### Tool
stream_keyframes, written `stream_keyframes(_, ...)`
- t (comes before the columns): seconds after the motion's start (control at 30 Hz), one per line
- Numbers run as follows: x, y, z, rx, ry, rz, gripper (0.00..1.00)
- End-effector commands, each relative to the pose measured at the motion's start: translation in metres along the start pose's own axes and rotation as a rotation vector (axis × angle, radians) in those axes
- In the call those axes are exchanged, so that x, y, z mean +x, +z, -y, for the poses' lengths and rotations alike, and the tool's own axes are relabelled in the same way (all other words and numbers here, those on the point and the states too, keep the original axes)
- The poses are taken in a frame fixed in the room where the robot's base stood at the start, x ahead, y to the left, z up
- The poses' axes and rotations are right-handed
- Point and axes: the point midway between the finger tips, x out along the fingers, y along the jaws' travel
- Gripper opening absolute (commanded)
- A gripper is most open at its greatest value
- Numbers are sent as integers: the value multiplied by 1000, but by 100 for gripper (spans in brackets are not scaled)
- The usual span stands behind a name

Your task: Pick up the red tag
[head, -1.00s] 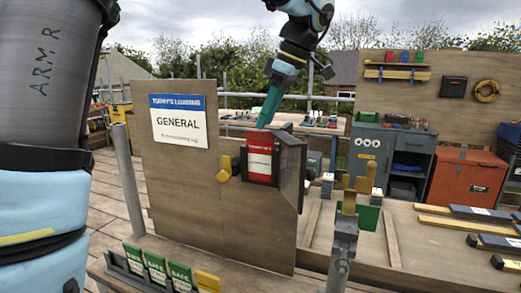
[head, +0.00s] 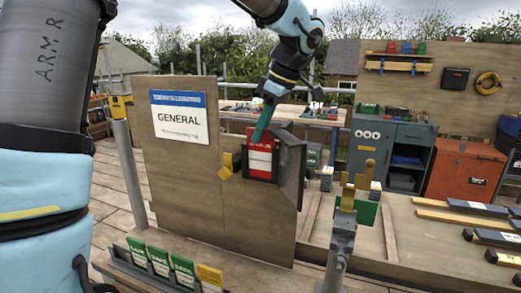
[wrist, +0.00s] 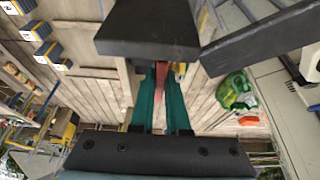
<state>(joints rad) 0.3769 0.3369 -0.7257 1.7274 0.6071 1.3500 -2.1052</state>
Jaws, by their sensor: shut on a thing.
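The red tag (head: 261,160), with a white label panel, sits upright in a dark box holder (head: 291,165) on the wooden board. My gripper (head: 260,138) reaches down from above, and its teal fingers are at the tag's top edge. In the wrist view, a red strip of the tag (wrist: 160,76) shows between the two teal fingers (wrist: 161,98), which are shut on it. The dark holder hides much of the tag in that view.
A yellow latch (head: 227,168) is left of the holder. A rack with several green tags (head: 160,262) and a yellow tag (head: 209,278) stands at the front. A post with a brass fork (head: 349,204) rises to the right. The GENERAL sign (head: 180,122) is on the board.

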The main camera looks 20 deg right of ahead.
Motion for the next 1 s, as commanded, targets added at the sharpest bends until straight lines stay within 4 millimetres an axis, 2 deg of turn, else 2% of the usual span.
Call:
stream_keyframes(0.7, -2, -1, 0, 0, 1, 0, 0)
stream_keyframes(0.87, -13, -5, -1, -3, 3, -1, 0)
stream_keyframes(1.0, -31, -12, 0, -3, 4, 0, 0)
